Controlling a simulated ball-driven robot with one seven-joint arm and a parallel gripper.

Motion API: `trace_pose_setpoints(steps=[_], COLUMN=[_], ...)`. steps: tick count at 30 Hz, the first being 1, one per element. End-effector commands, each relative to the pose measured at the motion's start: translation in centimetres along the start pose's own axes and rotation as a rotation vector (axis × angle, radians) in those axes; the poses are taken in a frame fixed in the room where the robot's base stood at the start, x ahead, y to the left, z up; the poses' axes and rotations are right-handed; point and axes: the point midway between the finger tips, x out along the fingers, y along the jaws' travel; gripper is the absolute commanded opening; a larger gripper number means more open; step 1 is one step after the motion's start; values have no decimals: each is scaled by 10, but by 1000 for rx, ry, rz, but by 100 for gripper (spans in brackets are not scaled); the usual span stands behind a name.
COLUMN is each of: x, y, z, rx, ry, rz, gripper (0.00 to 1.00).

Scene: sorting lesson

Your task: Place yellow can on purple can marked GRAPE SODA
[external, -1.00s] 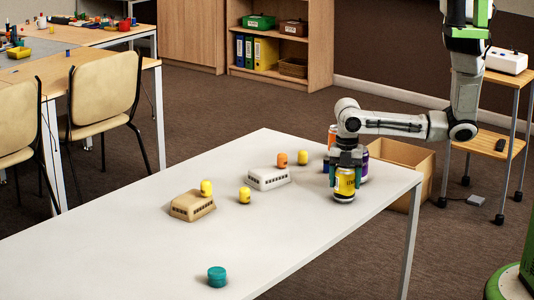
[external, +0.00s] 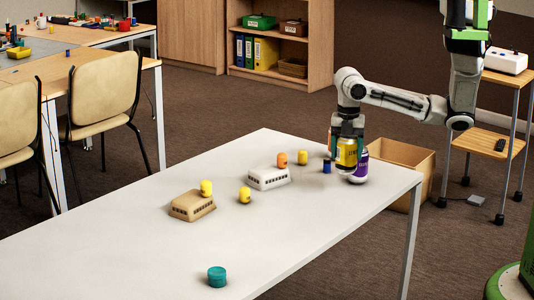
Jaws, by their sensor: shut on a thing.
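My gripper (external: 347,144) is shut on the yellow can (external: 347,155) at the right end of the white table. It holds the can upright, raised clear of the table top. The purple can (external: 358,171) stands upright on the table, and its upper left part is hidden behind the yellow can. The yellow can overlaps it in the picture; I cannot tell whether they touch. The lettering on the purple can is too small to read.
A small blue cylinder (external: 326,166) and a mostly hidden orange-red thing (external: 331,138) are near my gripper. Orange (external: 282,159) and yellow (external: 304,157) cylinders and a white block (external: 269,178) lie further left. The table's front middle is mostly clear.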

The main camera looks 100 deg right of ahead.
Motion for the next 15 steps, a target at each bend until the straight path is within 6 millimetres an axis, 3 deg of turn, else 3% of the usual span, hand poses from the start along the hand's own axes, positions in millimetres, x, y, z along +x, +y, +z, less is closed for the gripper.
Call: trace_pose_setpoints(steps=[5,9,15], x=[-35,-73,-123], y=[-20,-56,-114], z=[23,51,77], rx=[71,178,316], ry=[1,6,4], rz=[8,14,12], gripper=[41,41,41])
